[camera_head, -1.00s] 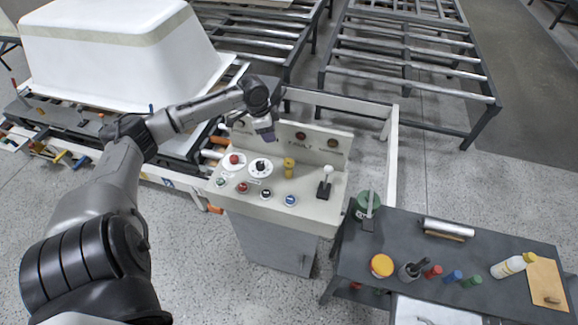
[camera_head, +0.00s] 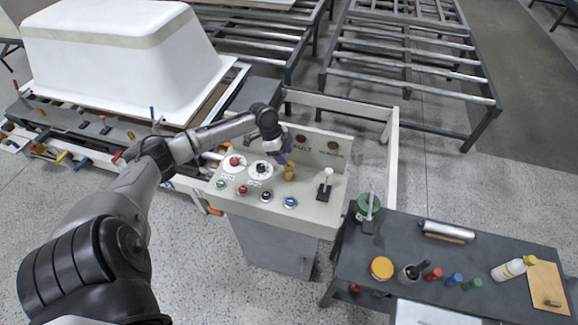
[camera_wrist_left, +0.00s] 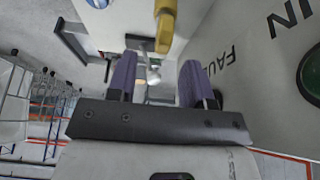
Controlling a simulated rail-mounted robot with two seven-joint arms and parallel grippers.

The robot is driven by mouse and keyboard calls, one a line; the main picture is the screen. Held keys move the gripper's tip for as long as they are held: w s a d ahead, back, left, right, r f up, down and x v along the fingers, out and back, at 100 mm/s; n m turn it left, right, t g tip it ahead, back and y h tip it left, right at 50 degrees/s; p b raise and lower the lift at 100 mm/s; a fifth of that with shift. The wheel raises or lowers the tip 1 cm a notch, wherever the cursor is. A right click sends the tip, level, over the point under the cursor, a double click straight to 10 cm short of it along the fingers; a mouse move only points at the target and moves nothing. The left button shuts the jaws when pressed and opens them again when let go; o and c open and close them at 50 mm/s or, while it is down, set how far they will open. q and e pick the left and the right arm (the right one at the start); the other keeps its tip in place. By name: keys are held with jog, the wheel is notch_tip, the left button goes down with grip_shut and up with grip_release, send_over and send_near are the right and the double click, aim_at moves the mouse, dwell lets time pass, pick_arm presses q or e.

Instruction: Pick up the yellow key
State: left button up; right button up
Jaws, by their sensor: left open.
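The yellow key (camera_head: 289,173) stands on the sloped top of the cream control panel (camera_head: 305,208), right of a black dial on a white disc. In the left wrist view the yellow key (camera_wrist_left: 166,22) shows at the top, just beyond the fingertips and nearer the right finger. My left gripper (camera_head: 284,160) is at the key's upper part in the head view. In the left wrist view its purple-padded fingers (camera_wrist_left: 158,62) are apart with nothing held between them. I cannot tell whether a finger touches the key. My right gripper is not in view.
A white-knobbed lever (camera_head: 325,184) stands right of the key. A red knob (camera_head: 234,160), the black dial (camera_head: 260,168) and several buttons are on its left and front. The panel's upright back with lettering is close behind. A dark table (camera_head: 440,250) with bottles stands at right.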

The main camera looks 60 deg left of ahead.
aim_at(289, 168)
pick_arm(q)
jog(key=shift+a+x, duration=0.15)
jog(key=shift+x, duration=1.25)
jog(key=shift+a+x, duration=0.1)
jog(key=shift+x, duration=1.25)
jog(key=shift+f, duration=0.1)
jog(key=shift+c, duration=0.4)
grip_shut()
